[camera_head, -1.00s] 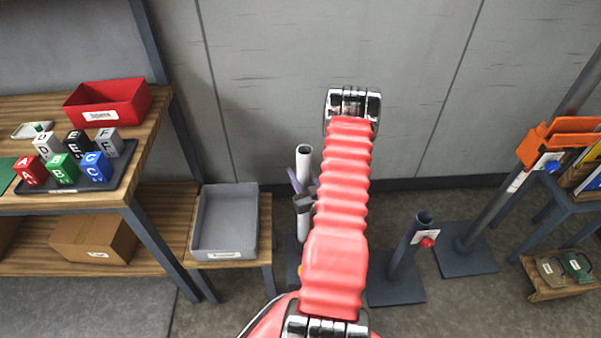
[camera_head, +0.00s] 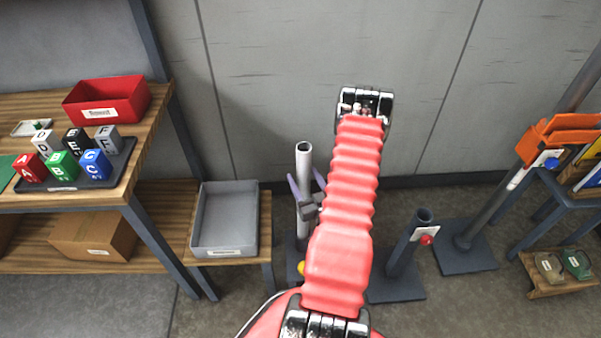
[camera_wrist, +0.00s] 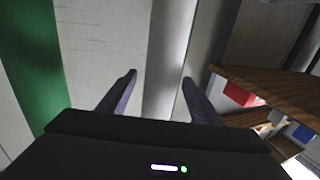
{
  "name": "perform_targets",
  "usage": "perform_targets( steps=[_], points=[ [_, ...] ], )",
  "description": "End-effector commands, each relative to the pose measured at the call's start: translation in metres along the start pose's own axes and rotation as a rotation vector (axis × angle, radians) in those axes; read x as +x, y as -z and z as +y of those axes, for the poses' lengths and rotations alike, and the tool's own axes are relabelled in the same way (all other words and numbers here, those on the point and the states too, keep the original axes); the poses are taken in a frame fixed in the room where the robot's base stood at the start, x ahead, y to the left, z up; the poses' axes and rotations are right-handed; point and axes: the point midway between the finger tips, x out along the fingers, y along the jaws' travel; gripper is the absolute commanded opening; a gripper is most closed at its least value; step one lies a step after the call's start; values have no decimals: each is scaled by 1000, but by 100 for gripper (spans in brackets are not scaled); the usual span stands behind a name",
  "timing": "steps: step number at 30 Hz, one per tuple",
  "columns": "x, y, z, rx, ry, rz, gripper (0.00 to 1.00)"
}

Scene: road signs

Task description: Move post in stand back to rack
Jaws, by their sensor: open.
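A pale grey post (camera_head: 304,158) stands upright in a dark stand with a yellow knob (camera_head: 301,268), mostly hidden behind my arm. My gripper (camera_head: 305,176) is open, with one purple finger on each side of the post. In the wrist view the post (camera_wrist: 166,55) runs between the two fingers of my gripper (camera_wrist: 160,77), with a visible gap to the left finger. I cannot make out which thing is the rack.
An empty dark stand with a red knob (camera_head: 424,241) is to the right. Beyond it, a slanted post (camera_head: 503,195) rises by an orange holder (camera_head: 560,140). A grey bin (camera_head: 226,218) on a low table is to the left. The wall is close behind.

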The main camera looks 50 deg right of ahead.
Motion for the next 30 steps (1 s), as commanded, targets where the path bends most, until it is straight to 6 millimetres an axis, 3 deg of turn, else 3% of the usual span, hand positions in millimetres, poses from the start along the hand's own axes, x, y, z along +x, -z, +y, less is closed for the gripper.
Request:
perform_targets(
  steps=[6, 18, 30],
  points=[
    [-36, -1, 1, 2, -3, -2, 58],
    [-86, -1, 1, 3, -3, -1, 58],
    [-98, 0, 0, 1, 0, 2, 58]
  ],
)
